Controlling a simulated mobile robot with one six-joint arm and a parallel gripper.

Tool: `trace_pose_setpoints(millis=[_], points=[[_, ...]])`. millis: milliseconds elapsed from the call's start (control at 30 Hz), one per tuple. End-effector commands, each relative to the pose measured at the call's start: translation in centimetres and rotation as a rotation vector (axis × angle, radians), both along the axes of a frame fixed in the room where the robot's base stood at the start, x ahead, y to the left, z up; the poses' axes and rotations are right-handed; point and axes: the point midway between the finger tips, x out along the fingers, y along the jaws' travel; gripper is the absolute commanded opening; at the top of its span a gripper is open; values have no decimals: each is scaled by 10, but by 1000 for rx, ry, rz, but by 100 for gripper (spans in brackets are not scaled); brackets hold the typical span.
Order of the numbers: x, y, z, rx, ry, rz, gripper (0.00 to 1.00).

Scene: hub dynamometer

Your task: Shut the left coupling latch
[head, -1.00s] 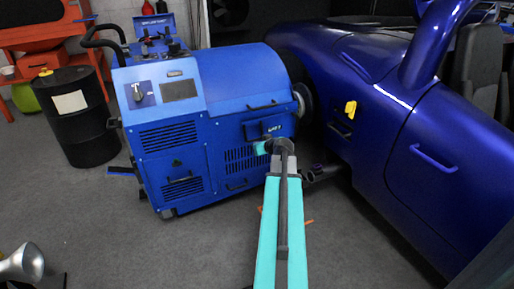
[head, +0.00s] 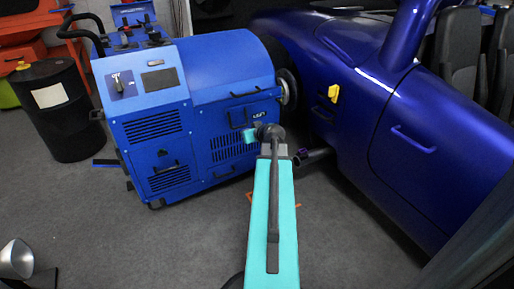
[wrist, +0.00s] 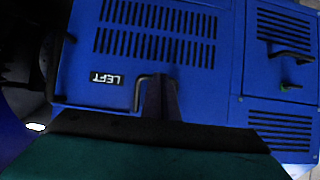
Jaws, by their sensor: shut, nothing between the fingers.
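A blue wheeled machine (head: 150,125) stands left of a blue car. A small white LEFT label (wrist: 106,79) is on its panel; it reads upside down in the wrist view. Beside the label is a dark bent handle (wrist: 138,92), which looks like the left coupling latch. My gripper (wrist: 162,80) is shut and empty, its fingertips just beside this handle. I cannot tell whether they touch it. In the head view my gripper (head: 249,135) is at the machine's front, just below the label, and its fingertips are hidden. I cannot tell how far the latch is closed.
The blue car (head: 420,130) is close on the right. A pipe end (head: 312,155) juts out low beside my arm. A black drum (head: 55,110) stands at the left. The grey floor in front of the machine is mostly clear.

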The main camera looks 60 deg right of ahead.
Motion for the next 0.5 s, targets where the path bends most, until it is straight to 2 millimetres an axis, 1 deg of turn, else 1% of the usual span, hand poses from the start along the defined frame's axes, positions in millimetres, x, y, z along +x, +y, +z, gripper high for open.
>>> trace_pose_setpoints(millis=[33,300,500], points=[[-7,4,0,3,0,-2,0],[-32,19,-6,2,0,0,0],[-41,25,-7,1,1,3,0]])
